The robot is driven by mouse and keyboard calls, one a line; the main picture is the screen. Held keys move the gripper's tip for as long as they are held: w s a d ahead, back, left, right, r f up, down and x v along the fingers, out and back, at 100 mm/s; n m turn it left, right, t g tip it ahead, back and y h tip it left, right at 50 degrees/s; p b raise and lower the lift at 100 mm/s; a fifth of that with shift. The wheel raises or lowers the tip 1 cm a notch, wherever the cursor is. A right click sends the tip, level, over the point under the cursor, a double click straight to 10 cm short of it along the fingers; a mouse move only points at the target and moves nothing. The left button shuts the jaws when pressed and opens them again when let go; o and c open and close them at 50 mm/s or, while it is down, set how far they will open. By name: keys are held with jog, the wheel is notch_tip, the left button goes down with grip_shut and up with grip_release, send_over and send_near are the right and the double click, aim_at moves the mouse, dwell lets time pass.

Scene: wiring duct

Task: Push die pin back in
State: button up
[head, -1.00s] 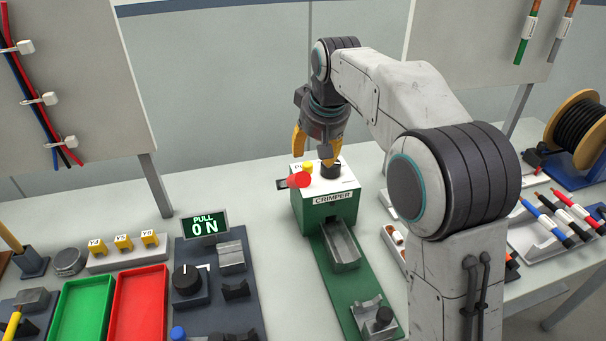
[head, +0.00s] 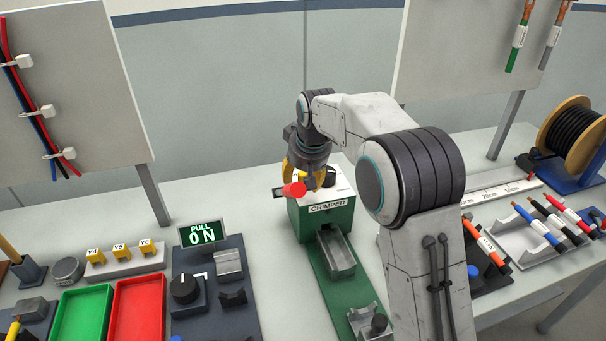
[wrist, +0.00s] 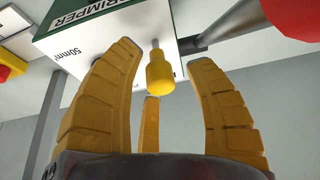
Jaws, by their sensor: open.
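The green crimper (head: 325,222) with a white top stands on the bench in the middle. In the wrist view its die pin (wrist: 159,75) shows a yellow head on a bare grey shaft that stands out from the white face. My gripper (head: 306,176) is at the crimper's top, behind the red handle knob (head: 294,189). In the wrist view my gripper (wrist: 160,62) is open, with its yellow fingers around the pin head and visible gaps at both sides. The pin is hard to make out in the head view behind the fingers and knob.
The red knob also shows close by in the wrist view (wrist: 292,18), with its dark lever (wrist: 225,32). A black knob stands on the crimper's top right.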

jog(key=shift+r, duration=0.1)
grip_shut()
dwell(0.4)
